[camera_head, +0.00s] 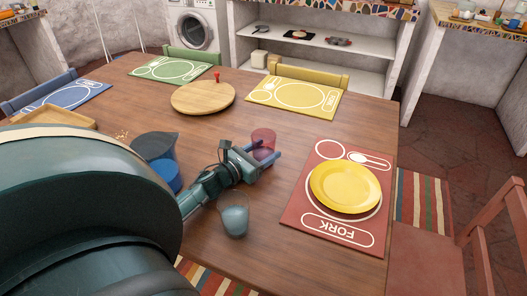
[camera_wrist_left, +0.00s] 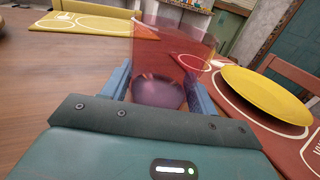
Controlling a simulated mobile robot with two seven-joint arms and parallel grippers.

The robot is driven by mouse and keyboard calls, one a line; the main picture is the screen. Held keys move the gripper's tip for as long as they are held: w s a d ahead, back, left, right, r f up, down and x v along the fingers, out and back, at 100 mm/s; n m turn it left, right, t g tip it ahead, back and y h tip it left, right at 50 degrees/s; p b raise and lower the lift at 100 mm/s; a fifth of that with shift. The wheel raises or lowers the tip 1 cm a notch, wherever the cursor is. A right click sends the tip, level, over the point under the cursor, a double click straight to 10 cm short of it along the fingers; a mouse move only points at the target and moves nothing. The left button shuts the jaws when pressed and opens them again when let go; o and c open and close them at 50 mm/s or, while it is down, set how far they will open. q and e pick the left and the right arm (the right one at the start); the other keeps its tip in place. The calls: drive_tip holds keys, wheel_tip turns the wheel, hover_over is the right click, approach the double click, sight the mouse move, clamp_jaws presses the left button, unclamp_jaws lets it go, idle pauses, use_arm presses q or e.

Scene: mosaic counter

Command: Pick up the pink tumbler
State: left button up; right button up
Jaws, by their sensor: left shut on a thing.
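The pink tumbler (camera_head: 263,142) is see-through and stands upright near the middle of the wooden table, left of the red placemat. My left gripper (camera_head: 265,154) reaches it from the left and is shut on it, one blue finger on each side. In the left wrist view the tumbler (camera_wrist_left: 170,65) fills the space between the two fingers (camera_wrist_left: 158,90). Its base looks at or very near table height; I cannot tell whether it touches. My right gripper is not in view.
A yellow plate (camera_head: 345,187) lies on the red placemat (camera_head: 310,225) to the right. A round wooden board (camera_head: 202,98) lies behind.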

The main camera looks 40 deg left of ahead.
use_arm(q)
drive_tip(key=shift+r, duration=0.1)
drive_tip(key=shift+c, duration=1.2)
wheel_tip(320, 180, up, 10)
drive_tip(key=p, duration=0.2)
drive_tip(key=o, duration=0.7)
drive_tip(key=shift+c, duration=0.2)
drive_tip(key=c, duration=1)
